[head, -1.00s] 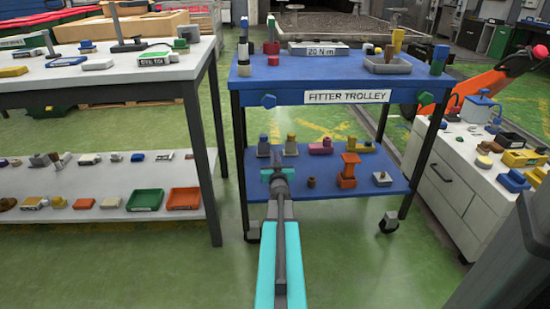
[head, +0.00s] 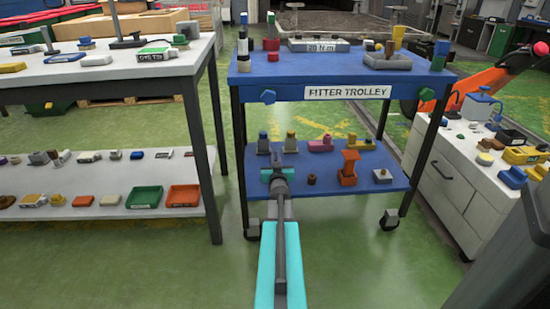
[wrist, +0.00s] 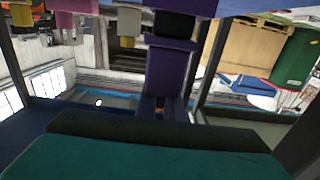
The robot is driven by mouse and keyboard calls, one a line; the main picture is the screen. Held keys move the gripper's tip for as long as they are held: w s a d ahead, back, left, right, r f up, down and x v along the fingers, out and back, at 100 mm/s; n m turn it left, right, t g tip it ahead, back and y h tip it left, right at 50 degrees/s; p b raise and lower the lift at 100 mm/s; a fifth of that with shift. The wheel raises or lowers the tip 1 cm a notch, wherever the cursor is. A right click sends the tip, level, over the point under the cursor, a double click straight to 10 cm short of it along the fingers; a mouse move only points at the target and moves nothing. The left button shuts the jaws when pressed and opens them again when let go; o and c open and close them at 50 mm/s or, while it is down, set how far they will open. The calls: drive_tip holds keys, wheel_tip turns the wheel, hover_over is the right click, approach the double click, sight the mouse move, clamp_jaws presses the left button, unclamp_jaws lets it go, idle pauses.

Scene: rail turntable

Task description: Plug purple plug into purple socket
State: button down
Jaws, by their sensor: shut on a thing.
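My gripper (head: 276,180) is at the front left of the trolley's blue lower shelf in the head view, its jaws small and dark. In the wrist view a purple piece (wrist: 171,72), the purple plug by its colour, stands in the middle, in line with my gripper, which is shut on it. A black block (wrist: 175,25) lies at its upper end, and more purple (wrist: 192,6) shows above that, possibly the purple socket. I cannot tell whether these parts touch or are joined. In the head view I cannot make out the plug or a purple socket.
The lower shelf (head: 330,182) holds a blue-capped grey post (head: 263,143), a yellow-capped one (head: 290,143), a pink piece (head: 321,145), an orange stand (head: 348,168) and a grey block (head: 383,175). The trolley's upper deck (head: 300,83) overhangs it. A white bench (head: 110,78) stands left.

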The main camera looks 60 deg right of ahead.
drive_tip(key=shift+f+b, duration=0.6)
drive_tip(key=shift+f, duration=0.4)
drive_tip(key=c, duration=1.8)
unclamp_jaws()
drive_tip(key=shift+a, duration=0.15)
drive_tip(key=p+v, duration=0.6)
drive_tip(key=v, duration=0.7)
drive_tip(key=shift+s+a, duration=0.2)
drive_tip(key=shift+a, duration=0.05)
